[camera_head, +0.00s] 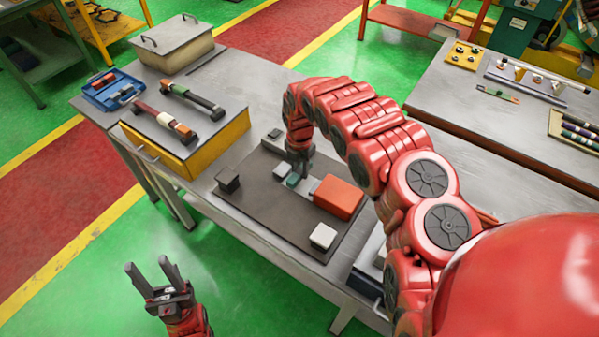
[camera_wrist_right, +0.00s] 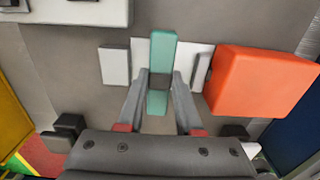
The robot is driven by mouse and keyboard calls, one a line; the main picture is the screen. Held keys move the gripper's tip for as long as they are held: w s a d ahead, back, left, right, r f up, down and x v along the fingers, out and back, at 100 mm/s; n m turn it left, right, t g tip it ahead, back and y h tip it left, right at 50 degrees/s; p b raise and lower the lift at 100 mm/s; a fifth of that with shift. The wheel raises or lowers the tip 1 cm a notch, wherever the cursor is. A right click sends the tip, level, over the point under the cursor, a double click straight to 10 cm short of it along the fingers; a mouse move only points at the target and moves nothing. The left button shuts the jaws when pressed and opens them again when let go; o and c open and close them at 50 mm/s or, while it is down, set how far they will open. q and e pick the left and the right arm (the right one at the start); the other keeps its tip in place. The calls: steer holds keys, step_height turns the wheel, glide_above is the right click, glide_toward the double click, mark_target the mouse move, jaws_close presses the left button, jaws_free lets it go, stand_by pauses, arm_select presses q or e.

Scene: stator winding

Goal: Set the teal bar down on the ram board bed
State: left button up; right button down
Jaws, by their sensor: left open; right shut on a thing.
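The teal bar (camera_wrist_right: 163,48) is between the two fingers of my right gripper (camera_wrist_right: 160,82), and the fingers are shut on it. In the head view the teal bar (camera_head: 293,181) shows just below my right gripper (camera_head: 298,168). It is over the dark ram board (camera_head: 262,212), in line with a pale strip (camera_wrist_right: 140,60) between light grey blocks. I cannot tell whether the bar touches the strip. My left gripper (camera_head: 160,277) is open and empty, over the green floor in front of the table.
An orange block (camera_head: 338,197) is right of the bar, also in the wrist view (camera_wrist_right: 258,80). A white-topped block (camera_head: 323,237) and a dark block (camera_head: 228,180) stand on the board. A yellow-sided stand (camera_head: 215,142) with tools is at the left. The front of the board is mostly clear.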

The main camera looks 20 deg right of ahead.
steer(key=shift+s+a+f, duration=0.1)
steer(key=shift+s+f, duration=0.05)
steer(key=shift+f, duration=0.95)
steer(key=shift+f, duration=0.1)
steer(key=c, duration=0.6)
jaws_free()
